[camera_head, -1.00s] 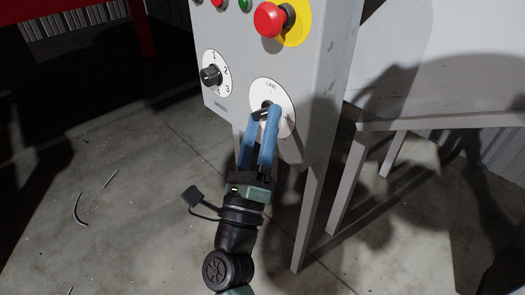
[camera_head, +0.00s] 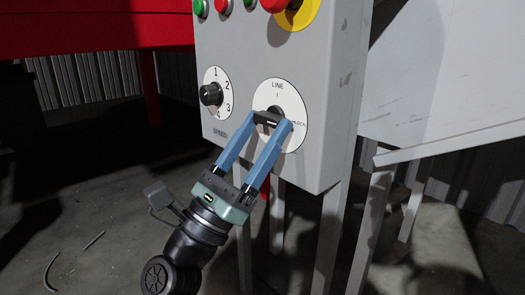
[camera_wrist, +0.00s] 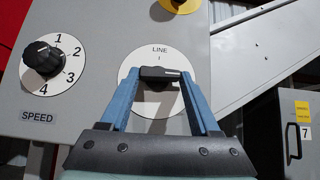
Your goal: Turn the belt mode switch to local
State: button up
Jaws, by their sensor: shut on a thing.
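The belt mode switch is a black knob (camera_head: 266,118) on a round white plate (camera_head: 291,98) on the grey panel. The plate reads LINE at the top and LOCAL at the right in the head view. My gripper (camera_head: 272,121) has its two blue fingers on either end of the knob, shut on it. In the wrist view the knob (camera_wrist: 158,73) lies crosswise between the fingertips (camera_wrist: 160,74). Its white mark is at the right end, towards the right finger. LOCAL cannot be read in the wrist view.
A SPEED dial (camera_head: 211,95) with numbers sits left of the switch. A red mushroom button on a yellow plate (camera_head: 298,14) and several small buttons are above. Panel legs (camera_head: 330,235) stand below right. A grey sloped structure (camera_head: 425,80) is at the right.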

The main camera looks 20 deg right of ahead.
jog(key=shift+m+g, duration=0.4)
jog(key=o, duration=1.4)
jog(key=shift+c, duration=0.2)
jog(key=shift+a, duration=0.1)
jog(key=p+v, duration=0.4)
jog(key=v, duration=0.9)
jog(key=shift+d+p, duration=0.2)
jog(key=shift+p, duration=0.15)
jog(key=shift+f, duration=0.15)
